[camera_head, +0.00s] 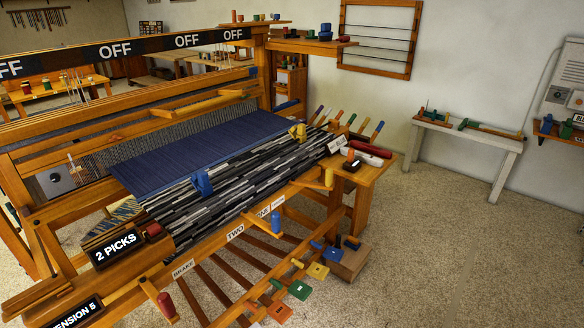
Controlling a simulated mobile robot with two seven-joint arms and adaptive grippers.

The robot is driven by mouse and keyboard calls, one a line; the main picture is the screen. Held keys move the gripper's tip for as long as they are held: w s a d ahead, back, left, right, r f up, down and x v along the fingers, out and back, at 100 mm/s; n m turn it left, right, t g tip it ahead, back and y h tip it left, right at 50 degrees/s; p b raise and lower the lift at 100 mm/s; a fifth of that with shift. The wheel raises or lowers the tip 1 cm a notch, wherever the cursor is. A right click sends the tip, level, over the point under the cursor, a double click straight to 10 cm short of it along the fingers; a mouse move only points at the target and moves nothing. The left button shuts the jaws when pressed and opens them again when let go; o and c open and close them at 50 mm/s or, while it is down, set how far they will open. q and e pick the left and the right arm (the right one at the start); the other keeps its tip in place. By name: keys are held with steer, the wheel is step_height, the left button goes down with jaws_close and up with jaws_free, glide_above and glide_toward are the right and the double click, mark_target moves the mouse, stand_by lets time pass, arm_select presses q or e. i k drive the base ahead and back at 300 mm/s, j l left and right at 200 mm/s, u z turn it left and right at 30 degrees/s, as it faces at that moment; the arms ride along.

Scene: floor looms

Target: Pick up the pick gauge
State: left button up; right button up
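A large wooden floor loom (215,245) fills the left and middle of the view. Dark blue warp threads (195,150) and a black, grey and white striped cloth (200,213) are stretched across it. A small blue upright piece (202,183) sits at the cloth's middle, and a small yellow piece (298,131) sits near its far right end. A black "2 PICKS" sign (115,247) is at the loom's front left. I cannot tell which piece is the pick gauge. Neither of my grippers is in view.
A side shelf (368,172) at the loom's right holds red and white shuttle-like pieces. Coloured pedals (299,290) lie low in front. A white-topped bench (467,135) with small tools stands by the right wall. The carpeted floor (450,250) at right is clear.

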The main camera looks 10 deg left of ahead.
mark_target(352, 165)
steer(key=i+l, duration=1.15)
steer(key=i, duration=0.15)
